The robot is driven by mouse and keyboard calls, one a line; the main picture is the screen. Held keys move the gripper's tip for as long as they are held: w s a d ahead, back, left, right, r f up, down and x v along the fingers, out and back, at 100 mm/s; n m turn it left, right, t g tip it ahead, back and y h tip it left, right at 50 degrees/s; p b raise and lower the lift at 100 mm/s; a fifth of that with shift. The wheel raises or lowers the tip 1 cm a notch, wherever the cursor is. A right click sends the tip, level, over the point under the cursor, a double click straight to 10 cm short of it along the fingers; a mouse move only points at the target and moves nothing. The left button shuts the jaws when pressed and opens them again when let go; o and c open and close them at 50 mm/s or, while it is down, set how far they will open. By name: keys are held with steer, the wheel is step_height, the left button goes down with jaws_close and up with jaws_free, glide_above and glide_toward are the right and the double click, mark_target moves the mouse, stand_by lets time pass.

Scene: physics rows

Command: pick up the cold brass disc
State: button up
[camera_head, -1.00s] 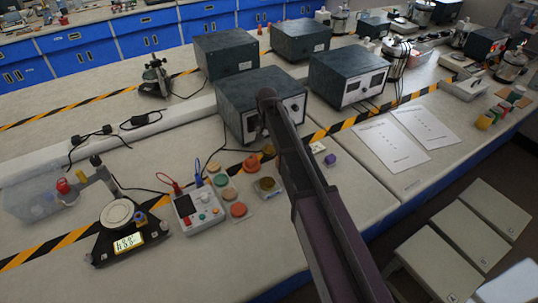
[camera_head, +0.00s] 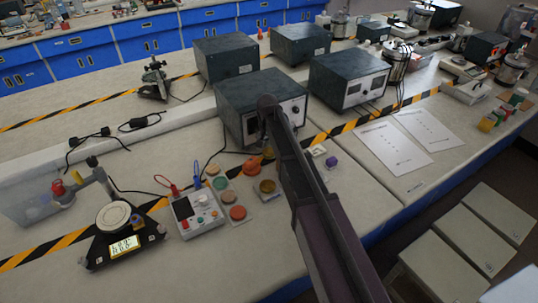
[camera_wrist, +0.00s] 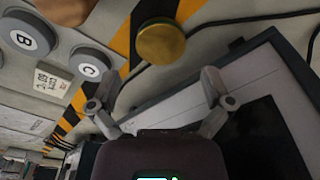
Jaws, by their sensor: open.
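In the wrist view a round brass disc (camera_wrist: 161,42) lies on the bench by the yellow-black tape, ahead of my gripper. My gripper (camera_wrist: 160,88) is open and empty, its two fingers spread wide and apart from the disc. In the head view my arm hides the gripper.
Grey discs marked B (camera_wrist: 28,37) and C (camera_wrist: 90,62) lie left in the wrist view, and a dark cable runs past the brass disc. A dark instrument box (camera_head: 255,105) stands behind my arm. A meter (camera_head: 195,212) and a scale (camera_head: 122,235) stand to the left.

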mark_target(269, 152)
steer(key=shift+w+f+b, duration=0.15)
steer(key=shift+f+b, duration=0.9)
steer(key=shift+f, duration=0.1)
steer(key=shift+w+f+b, duration=0.15)
steer(key=shift+f+b, duration=0.85)
steer(key=shift+f, duration=0.15)
steer(key=c, duration=1.2)
